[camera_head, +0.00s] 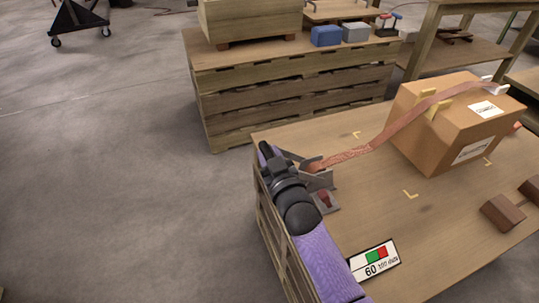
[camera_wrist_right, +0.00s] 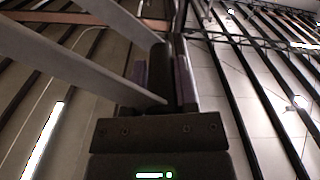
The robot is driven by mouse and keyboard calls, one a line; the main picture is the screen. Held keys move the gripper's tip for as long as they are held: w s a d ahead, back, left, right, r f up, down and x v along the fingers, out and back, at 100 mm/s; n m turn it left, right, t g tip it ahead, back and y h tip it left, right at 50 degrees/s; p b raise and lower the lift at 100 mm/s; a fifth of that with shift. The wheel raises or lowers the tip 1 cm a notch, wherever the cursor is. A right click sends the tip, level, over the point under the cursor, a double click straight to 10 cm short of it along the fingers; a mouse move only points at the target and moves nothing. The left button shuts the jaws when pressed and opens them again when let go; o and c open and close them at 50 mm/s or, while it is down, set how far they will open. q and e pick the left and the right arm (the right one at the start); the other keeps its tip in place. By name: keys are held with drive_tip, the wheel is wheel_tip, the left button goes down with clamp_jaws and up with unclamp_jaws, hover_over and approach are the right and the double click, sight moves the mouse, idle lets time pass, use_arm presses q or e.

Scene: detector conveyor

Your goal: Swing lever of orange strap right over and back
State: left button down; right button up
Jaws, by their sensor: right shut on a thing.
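The orange strap (camera_head: 365,150) runs from over the cardboard box (camera_head: 440,130) down to a grey metal ratchet bracket (camera_head: 322,184) at the table's left edge. My right gripper (camera_head: 268,156), on the purple arm, is beside the bracket at its left. In the right wrist view, its fingers (camera_wrist_right: 163,85) are shut on a grey metal lever (camera_wrist_right: 75,55), whose plates slant in from the upper left. The head view largely hides the grip behind the wrist. My left gripper is not in view.
The box stands on the wooden table (camera_head: 385,205) among yellow corner marks. A red-and-green card (camera_head: 375,260) lies near the front left edge, and brown wooden blocks (camera_head: 505,210) lie at right. Behind, a pallet-like bench (camera_head: 290,100) holds blue and grey blocks.

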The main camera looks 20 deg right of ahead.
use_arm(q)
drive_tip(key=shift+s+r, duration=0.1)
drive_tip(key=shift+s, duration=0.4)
use_arm(e)
clamp_jaws()
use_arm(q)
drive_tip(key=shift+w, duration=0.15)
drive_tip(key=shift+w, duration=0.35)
